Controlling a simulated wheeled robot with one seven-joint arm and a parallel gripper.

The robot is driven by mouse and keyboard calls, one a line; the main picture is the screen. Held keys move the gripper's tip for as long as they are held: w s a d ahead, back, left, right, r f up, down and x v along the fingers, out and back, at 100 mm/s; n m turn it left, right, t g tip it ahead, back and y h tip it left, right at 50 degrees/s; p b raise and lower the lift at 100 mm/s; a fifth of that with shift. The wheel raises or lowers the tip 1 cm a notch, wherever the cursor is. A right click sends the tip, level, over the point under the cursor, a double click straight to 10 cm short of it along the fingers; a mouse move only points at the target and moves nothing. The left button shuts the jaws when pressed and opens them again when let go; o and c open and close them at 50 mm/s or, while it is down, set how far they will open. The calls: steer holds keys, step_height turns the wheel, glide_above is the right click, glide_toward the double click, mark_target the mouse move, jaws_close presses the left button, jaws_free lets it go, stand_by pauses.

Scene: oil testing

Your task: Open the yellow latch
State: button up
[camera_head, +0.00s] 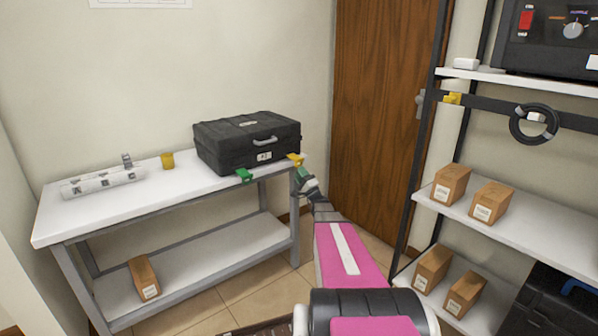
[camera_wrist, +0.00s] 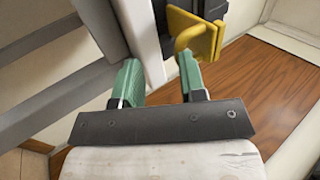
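The black case (camera_head: 248,141) stands on the white table (camera_head: 150,201), with a handle and a label on its front. The yellow latch (camera_head: 295,159) is at its right front corner, and the green latch (camera_head: 244,175) is further left. My gripper (camera_head: 304,181) is just below and right of the yellow latch. In the wrist view my gripper (camera_wrist: 158,60) is open, with its green fingers apart and nothing held. The yellow latch (camera_wrist: 203,40) shows beyond the right fingertip, its bent arm close to that tip. I cannot tell if they touch.
A shelf rack (camera_head: 490,225) with several cardboard boxes stands right, and a wooden door (camera_head: 380,120) is behind.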

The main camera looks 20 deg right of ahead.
steer(key=r+v, duration=0.1)
steer(key=v, duration=0.7)
steer(key=shift+s+d+f, duration=0.15)
steer(key=shift+s+d, duration=0.05)
steer(key=shift+s, duration=0.35)
steer(key=s+a+f+n+g+y, duration=0.2)
steer(key=s+a+n+g, duration=0.15)
steer(key=a+g, duration=0.35)
steer(key=s+a+f+n+g+y, duration=0.2)
steer(key=s+a+n+g, duration=0.15)
steer(key=a, duration=0.65)
steer(key=s+a+f+n+g+y, duration=0.2)
steer(key=s+a+n+g, duration=0.15)
steer(key=a+g, duration=0.35)
steer(key=s+a+f+n+g+h, duration=0.2)
steer(key=s+a+f+g+h, duration=0.25)
steer(key=s, duration=0.35)
steer(key=s+d+n+g+h, duration=0.1)
steer(key=s+d+h, duration=0.2)
steer(key=s+h, duration=0.4)
steer(key=shift+d+n+h, duration=0.3)
steer(key=shift+n+h, duration=0.05)
steer(key=shift+h, duration=0.7)
steer(key=shift+o, duration=0.2)
